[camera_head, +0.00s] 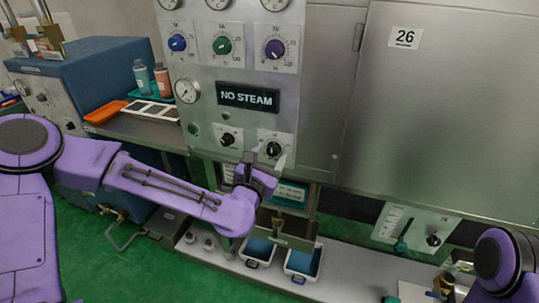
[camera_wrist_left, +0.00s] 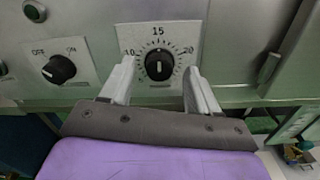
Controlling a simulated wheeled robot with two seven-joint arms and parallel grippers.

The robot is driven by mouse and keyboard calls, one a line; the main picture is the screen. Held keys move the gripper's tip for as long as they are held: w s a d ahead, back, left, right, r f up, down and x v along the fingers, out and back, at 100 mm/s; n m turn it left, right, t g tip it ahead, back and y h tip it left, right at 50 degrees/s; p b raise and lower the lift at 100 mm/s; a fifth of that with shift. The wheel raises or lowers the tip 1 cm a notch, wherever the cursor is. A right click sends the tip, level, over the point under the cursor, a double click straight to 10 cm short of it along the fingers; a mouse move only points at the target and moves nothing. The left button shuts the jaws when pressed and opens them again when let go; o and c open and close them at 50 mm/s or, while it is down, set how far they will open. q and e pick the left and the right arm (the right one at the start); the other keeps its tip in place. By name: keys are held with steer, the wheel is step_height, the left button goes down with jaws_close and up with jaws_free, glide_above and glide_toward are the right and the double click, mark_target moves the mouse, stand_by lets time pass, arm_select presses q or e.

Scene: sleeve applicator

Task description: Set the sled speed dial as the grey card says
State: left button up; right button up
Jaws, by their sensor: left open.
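A black dial (camera_wrist_left: 159,65) sits on a pale plate numbered 10, 15 and 20 in the left wrist view; its name is not readable. Its white line stands close to upright. The dial also shows in the head view (camera_head: 273,149). My left gripper (camera_wrist_left: 160,85) is open, its pale fingers on either side of the dial; contact cannot be told. In the head view my left gripper (camera_head: 270,160) is at the dial's lower edge. I cannot pick out a grey card with readable writing. My right gripper is not clearly seen.
An OFF/ON switch (camera_wrist_left: 59,69) is left of the dial. Blue (camera_head: 177,43), green (camera_head: 222,45) and purple (camera_head: 275,49) dials are higher, above a NO STEAM display (camera_head: 248,97). A lever plate (camera_head: 415,222) is at right. Blue-lined bins (camera_head: 303,262) stand below.

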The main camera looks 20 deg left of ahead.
arm_select(q)
steer(key=shift+w, duration=0.65)
steer(key=c, duration=1)
steer(key=shift+c, duration=0.2)
steer(key=m, duration=0.3)
steer(key=shift+d+b, duration=0.1)
steer(key=shift+b, duration=0.3)
steer(key=m, duration=0.3)
steer(key=shift+m, duration=0.3)
steer(key=m, duration=0.3)
steer(key=shift+f+b, duration=0.1)
steer(key=shift+b, duration=0.25)
steer(key=shift+m, duration=1.7)
